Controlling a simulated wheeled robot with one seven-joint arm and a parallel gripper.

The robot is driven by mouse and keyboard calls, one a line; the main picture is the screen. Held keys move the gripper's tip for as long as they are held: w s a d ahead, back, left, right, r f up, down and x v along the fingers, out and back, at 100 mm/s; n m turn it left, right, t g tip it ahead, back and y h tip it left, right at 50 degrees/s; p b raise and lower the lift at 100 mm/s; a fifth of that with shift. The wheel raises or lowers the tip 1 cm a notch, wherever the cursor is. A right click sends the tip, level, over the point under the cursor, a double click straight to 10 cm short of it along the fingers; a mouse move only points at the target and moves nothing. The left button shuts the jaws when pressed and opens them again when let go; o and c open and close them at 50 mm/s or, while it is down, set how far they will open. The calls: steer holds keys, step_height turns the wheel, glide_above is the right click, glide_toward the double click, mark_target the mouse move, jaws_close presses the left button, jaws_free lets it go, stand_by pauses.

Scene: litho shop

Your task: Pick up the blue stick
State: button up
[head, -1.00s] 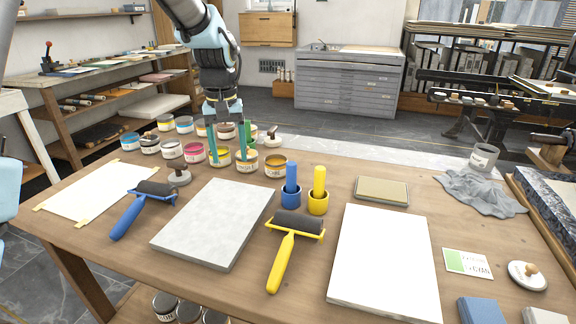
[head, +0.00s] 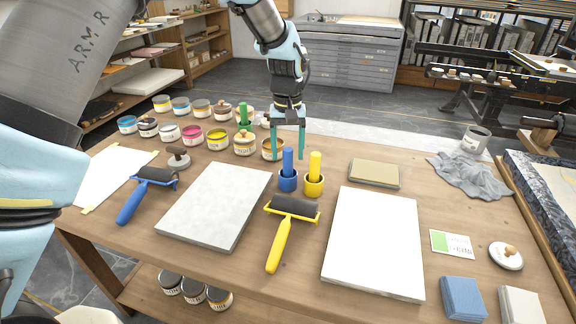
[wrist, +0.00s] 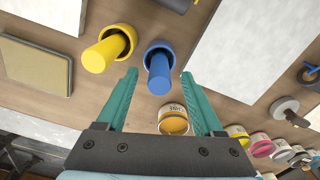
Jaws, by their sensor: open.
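The blue stick (head: 288,162) stands upright in a small blue cup (head: 288,181) on the wooden table. It also shows in the wrist view (wrist: 159,75), just beyond and between the fingertips. My gripper (head: 288,157) is open and empty, its teal fingers pointing down around the top of the blue stick in the head view. In the wrist view my gripper (wrist: 158,72) has clear space between its fingers, and I see no contact with the stick.
A yellow stick (head: 315,166) in a yellow cup (head: 314,187) stands close on the right. Behind are several ink cans, one an orange-yellow can (head: 270,150). A yellow-handled roller (head: 288,222) lies in front, between a grey slab (head: 215,205) and a white slab (head: 375,240).

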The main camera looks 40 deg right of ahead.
mark_target(288, 159)
steer(key=shift+f+p, duration=0.35)
steer(key=shift+f, duration=1.25)
jaws_close()
